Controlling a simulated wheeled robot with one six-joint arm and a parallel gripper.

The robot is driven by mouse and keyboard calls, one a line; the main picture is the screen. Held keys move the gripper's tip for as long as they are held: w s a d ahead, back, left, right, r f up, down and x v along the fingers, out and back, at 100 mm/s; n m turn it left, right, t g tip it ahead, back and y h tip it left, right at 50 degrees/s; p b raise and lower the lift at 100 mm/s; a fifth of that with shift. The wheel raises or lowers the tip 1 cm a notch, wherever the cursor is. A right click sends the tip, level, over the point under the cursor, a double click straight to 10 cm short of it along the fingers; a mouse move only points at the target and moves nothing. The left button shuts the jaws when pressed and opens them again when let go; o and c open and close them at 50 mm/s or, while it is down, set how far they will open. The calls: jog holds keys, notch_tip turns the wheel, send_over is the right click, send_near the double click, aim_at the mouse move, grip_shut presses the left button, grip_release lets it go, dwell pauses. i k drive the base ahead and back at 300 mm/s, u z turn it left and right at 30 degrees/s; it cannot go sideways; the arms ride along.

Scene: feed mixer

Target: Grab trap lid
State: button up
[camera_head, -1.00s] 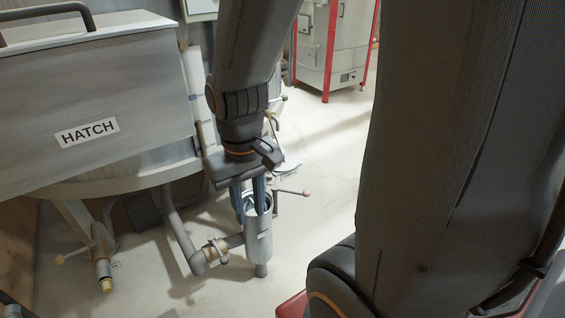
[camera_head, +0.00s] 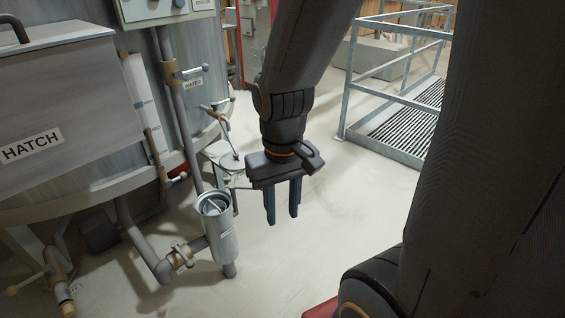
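My gripper (camera_head: 282,218) points down, with its two blue fingers apart and nothing seen between them. It appears to the right of the trap (camera_head: 223,248), an upright grey cylinder on a pipe. The trap's top is open, and a round metal insert (camera_head: 212,204) shows inside. A round, flat, light-grey disc with a small dark knob, which looks like the trap lid (camera_head: 230,163), lies on a small stand behind the trap. The disc is up and left of my gripper, apart from it. My gripper's wrist does not cover the disc.
The mixer tank with its hatch box (camera_head: 60,110) fills the left. A pipe with valves (camera_head: 172,72) runs down it near the stand. A railed platform with a grating (camera_head: 410,120) stands at the back right.

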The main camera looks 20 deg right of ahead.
aim_at(228, 161)
jog(key=z, duration=1.1)
jog(key=i, duration=1.5)
jog(key=u, duration=0.9)
jog(key=i, duration=0.35)
jog(key=u, duration=0.4)
